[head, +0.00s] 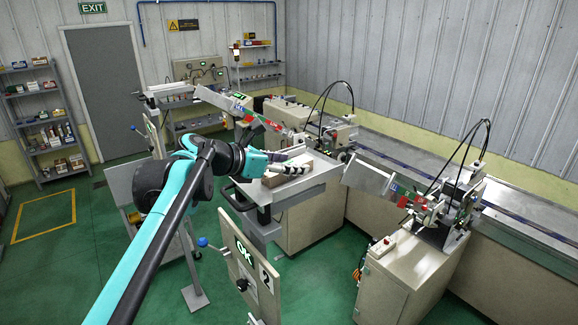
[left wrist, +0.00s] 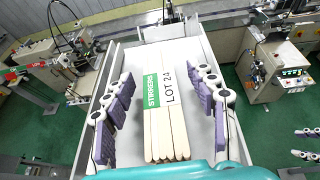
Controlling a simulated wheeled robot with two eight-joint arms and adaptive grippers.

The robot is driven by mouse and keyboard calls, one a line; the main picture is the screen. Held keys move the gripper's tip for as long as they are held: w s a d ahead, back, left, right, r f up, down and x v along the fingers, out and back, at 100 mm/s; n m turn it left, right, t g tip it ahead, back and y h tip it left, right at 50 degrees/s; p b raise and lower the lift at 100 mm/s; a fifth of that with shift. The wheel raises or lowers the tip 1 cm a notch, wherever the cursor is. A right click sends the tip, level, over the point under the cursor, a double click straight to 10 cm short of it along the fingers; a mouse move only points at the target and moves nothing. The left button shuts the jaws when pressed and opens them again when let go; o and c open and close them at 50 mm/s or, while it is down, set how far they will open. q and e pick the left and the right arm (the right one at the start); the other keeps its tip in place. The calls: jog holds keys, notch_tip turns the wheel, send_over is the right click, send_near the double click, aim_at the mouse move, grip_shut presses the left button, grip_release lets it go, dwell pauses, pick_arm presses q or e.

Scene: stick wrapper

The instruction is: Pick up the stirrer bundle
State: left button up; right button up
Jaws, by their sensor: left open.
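The stirrer bundle (left wrist: 178,128) is a stack of pale wooden sticks with a green and white band reading STIRRERS LOT 24. It lies lengthwise on a light grey tray surface (left wrist: 131,133) in the left wrist view. My left gripper (left wrist: 167,88) is open, with one purple-padded finger on each side of the bundle and a visible gap to it on both sides. In the head view my left gripper (head: 289,168) is over the white cart top and partly hides the bundle. Two white jointed pieces at the right edge of the left wrist view look like my right gripper (left wrist: 307,144), cut off.
A wrapping machine (head: 335,132) stands behind the cart and another (head: 440,220) stands to the right. Shelves (head: 45,125) stand at the far left. Green floor is free at the left.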

pick_arm(q)
jog(key=shift+w+d+f, duration=0.25)
jog(key=shift+w+d, duration=0.2)
jog(key=shift+d, duration=0.05)
jog(key=shift+s+a, duration=0.1)
jog(key=shift+a, duration=0.05)
jog(key=c, duration=1.3)
